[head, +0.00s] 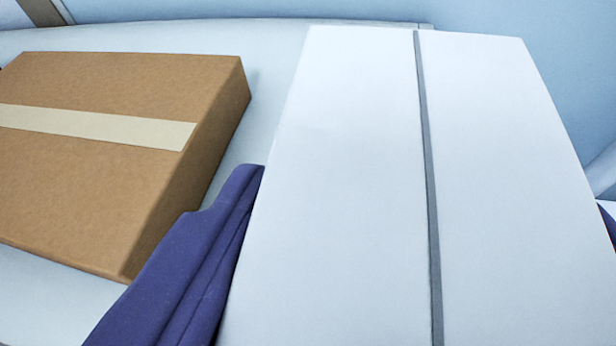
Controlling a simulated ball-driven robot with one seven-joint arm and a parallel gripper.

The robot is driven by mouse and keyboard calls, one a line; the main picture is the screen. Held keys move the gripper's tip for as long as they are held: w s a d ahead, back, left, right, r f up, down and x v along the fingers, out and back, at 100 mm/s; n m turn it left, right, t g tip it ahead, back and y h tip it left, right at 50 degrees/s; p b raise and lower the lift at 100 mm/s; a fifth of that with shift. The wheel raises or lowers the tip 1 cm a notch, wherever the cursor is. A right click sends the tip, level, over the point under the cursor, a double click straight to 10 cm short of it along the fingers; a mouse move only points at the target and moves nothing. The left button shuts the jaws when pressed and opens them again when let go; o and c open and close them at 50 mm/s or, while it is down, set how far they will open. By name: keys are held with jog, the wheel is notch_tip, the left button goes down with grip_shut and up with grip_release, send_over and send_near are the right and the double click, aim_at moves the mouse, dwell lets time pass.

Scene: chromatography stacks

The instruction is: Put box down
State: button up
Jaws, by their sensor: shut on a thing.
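A large white box (350,180) with a grey stripe down its top fills the right half of the head view. My gripper (425,255) is shut on it. The purple left finger (185,270) lies along the box's left side, and only a sliver of the right finger shows at the right edge. The box hides the space between the fingers. Its underside is hidden, so I cannot tell whether it touches the surface below.
A brown cardboard box (90,190) with a pale tape strip lies on a white surface (270,75) to the left, close to my left finger. A narrow strip of bare surface shows between the two boxes. A pale blue wall or floor (530,15) lies beyond.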

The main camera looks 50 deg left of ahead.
notch_tip(320, 180, down, 3)
jog(key=shift+s+a, duration=0.15)
jog(key=shift+f, duration=0.3)
jog(key=o, duration=1)
jog(key=shift+f, duration=0.1)
jog(key=shift+o, duration=0.2)
jog(key=b+v, duration=0.3)
jog(key=v, duration=0.9)
